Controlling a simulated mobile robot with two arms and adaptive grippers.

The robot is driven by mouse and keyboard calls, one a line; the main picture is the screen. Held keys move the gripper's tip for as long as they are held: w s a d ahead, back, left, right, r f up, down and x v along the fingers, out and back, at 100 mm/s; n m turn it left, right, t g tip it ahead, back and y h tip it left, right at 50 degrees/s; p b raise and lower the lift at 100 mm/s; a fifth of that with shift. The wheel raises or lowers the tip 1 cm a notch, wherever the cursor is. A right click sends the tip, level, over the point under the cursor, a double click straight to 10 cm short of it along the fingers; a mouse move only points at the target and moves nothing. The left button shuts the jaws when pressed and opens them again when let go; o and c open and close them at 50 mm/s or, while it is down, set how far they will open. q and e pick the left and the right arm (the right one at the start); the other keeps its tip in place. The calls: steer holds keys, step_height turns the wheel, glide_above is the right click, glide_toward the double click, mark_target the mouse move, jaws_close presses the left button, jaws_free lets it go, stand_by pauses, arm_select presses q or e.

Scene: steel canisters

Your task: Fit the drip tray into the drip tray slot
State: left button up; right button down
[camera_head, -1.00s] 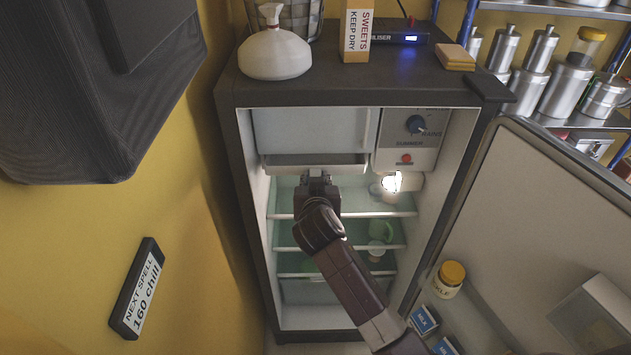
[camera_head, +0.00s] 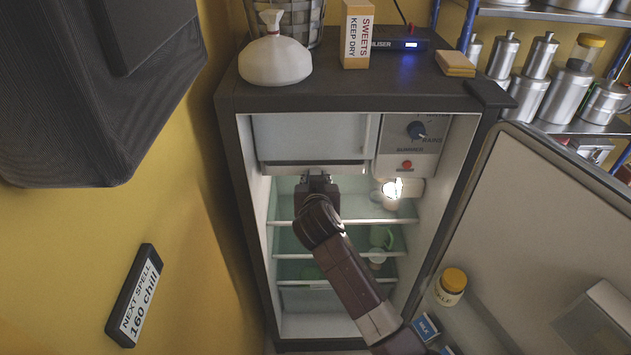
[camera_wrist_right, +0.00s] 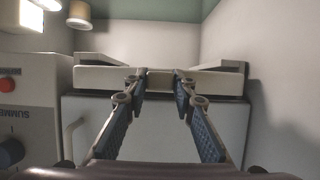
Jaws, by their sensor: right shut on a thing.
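The drip tray (camera_head: 345,168) is a shallow pale tray directly below the freezer compartment (camera_head: 310,137) in the open fridge. In the head view only a thin strip of its front shows. My right gripper (camera_head: 317,176) is at the middle of the tray's front, shut on it. In the right wrist view the tray (camera_wrist_right: 105,77) spans above the compartment door, with both fingertips (camera_wrist_right: 160,76) at its middle. The slot is hidden behind the tray, so I cannot tell how deep it sits. My left gripper is not in view.
A control panel with a dial (camera_head: 416,130) and a lit lamp (camera_head: 393,188) are right of the tray. The fridge door (camera_head: 540,220) stands open at right; the wall is close at left.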

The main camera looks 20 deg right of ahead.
mark_target(315, 172)
steer(key=shift+w+d+b, duration=0.2)
steer(key=shift+w+b, duration=0.1)
steer(key=shift+w, duration=0.55)
steer(key=shift+w+d+b, duration=0.2)
steer(key=shift+w+b, duration=0.05)
steer(key=shift+w, duration=0.55)
steer(key=c, duration=1.5)
jaws_free()
steer(key=shift+c, duration=0.2)
steer(key=v, duration=1.2)
